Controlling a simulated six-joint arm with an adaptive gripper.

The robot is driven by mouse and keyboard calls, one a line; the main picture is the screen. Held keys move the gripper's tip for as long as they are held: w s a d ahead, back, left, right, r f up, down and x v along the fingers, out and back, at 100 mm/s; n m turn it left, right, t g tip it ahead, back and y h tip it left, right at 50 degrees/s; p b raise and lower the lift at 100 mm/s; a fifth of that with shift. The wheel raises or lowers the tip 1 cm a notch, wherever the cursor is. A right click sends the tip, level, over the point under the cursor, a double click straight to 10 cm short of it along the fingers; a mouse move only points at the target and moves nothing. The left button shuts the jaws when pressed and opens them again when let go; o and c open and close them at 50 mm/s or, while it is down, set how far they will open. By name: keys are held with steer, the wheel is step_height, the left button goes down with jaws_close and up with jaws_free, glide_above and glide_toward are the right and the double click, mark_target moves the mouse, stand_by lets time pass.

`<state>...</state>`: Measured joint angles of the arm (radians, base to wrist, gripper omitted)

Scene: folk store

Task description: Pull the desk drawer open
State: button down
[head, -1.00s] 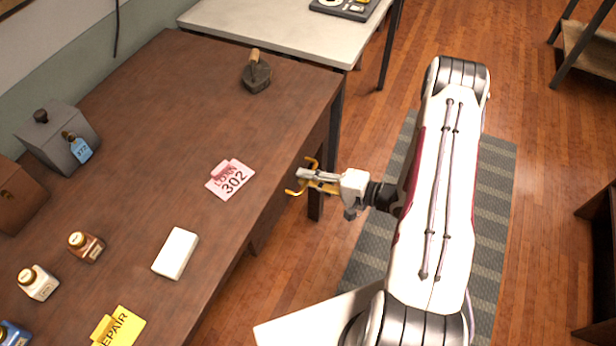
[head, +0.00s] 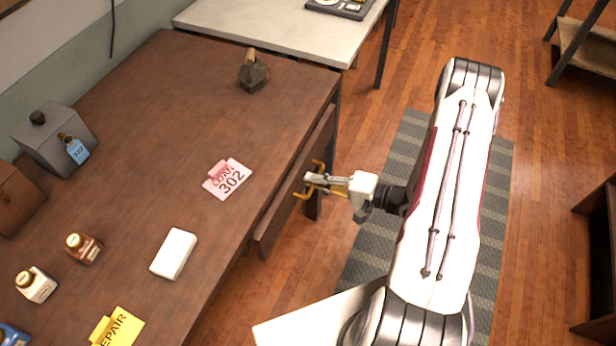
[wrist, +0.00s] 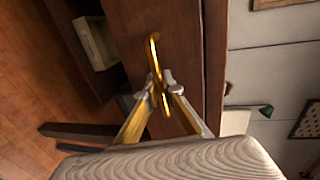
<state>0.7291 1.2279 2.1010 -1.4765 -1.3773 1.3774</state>
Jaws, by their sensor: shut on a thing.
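The desk (head: 170,120) fills the left of the head view. Its drawer (head: 284,205) stands a little out from under the top along the right side; its inside is not visible. A brass handle (head: 318,166) is on the drawer front. My gripper (head: 313,184) is shut on the handle, to the right of the desk edge. In the wrist view, the gripper fingers (wrist: 163,92) close around the gold handle (wrist: 154,52) against the brown drawer front (wrist: 185,45).
On the desk lie a pink loan card (head: 228,179), a white block (head: 174,254), a yellow repair card (head: 118,328), bottles (head: 83,247) and a grey box (head: 50,140). A striped rug (head: 490,200) lies under my arm. Open wooden floor (head: 545,180) is to the right.

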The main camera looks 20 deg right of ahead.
steer(key=f+v, duration=0.2)
steer(key=v, duration=0.8)
steer(key=f+v, duration=0.2)
steer(key=v, duration=0.8)
steer(key=shift+s+d+f, duration=0.15)
steer(key=shift+s+d, duration=0.4)
steer(key=c, duration=2.4)
jaws_free()
steer(key=shift+c, duration=0.2)
steer(key=shift+s+d, duration=0.1)
steer(key=v, duration=1.1)
steer(key=shift+s+d, duration=0.25)
